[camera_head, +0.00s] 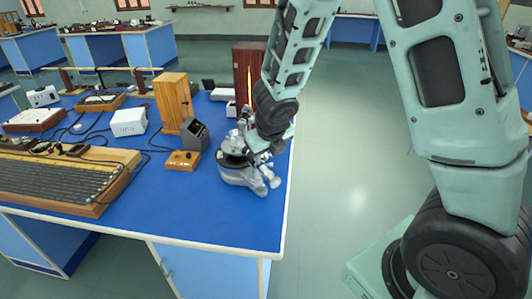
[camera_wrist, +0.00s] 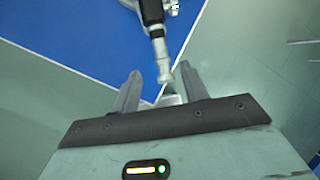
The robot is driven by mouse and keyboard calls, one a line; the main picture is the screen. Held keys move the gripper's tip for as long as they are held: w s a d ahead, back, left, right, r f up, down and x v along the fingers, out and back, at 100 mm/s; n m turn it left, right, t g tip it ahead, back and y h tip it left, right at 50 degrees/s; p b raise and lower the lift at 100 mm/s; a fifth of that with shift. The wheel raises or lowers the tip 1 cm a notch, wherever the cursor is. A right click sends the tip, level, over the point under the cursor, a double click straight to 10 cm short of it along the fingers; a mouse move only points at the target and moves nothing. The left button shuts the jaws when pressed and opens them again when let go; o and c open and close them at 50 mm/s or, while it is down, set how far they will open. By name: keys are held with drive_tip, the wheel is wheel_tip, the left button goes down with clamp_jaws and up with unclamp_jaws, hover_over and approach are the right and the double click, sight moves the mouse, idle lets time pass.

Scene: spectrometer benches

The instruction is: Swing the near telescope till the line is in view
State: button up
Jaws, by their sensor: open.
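The spectrometer (camera_head: 235,172) stands near the right edge of the blue bench. It has a pale base, a dark round table and metallic tubes. Its near telescope (camera_head: 266,176) points toward the front right, by the bench edge. In the wrist view, a telescope tube (camera_wrist: 156,30) with a dark body and pale end comes down from the top. Its end lies between the fingertips of my gripper (camera_wrist: 160,78) in the picture, with gaps at both sides. My gripper is open; I cannot tell its height relative to the tube. In the head view my arm's end covers part of the instrument.
A wooden box (camera_head: 171,103), a small dark display unit (camera_head: 195,134) and a wooden block (camera_head: 183,160) stand left of the spectrometer. A tall dark-red lamp housing (camera_head: 246,72) with a glowing slit stands behind. Open floor (camera_head: 345,130) lies right of the bench.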

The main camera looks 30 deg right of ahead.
drive_tip(key=p+v, duration=0.3)
drive_tip(key=v, duration=0.5)
drive_tip(key=shift+p, duration=0.35)
drive_tip(key=shift+s+r, duration=0.1)
drive_tip(key=shift+r, duration=0.05)
drive_tip(key=s+a+m+g+y+b, duration=0.1)
drive_tip(key=s+a+m+g+b, duration=0.1)
drive_tip(key=s+a+m, duration=0.6)
drive_tip(key=s+a+f+m+g+y+b, duration=0.1)
drive_tip(key=s+a+m+b, duration=0.4)
drive_tip(key=s+m, duration=1)
drive_tip(key=a+m+g, duration=0.1)
drive_tip(key=a+m, duration=0.2)
drive_tip(key=m, duration=0.2)
drive_tip(key=shift+s+a, duration=0.15)
drive_tip(key=shift+a, duration=0.2)
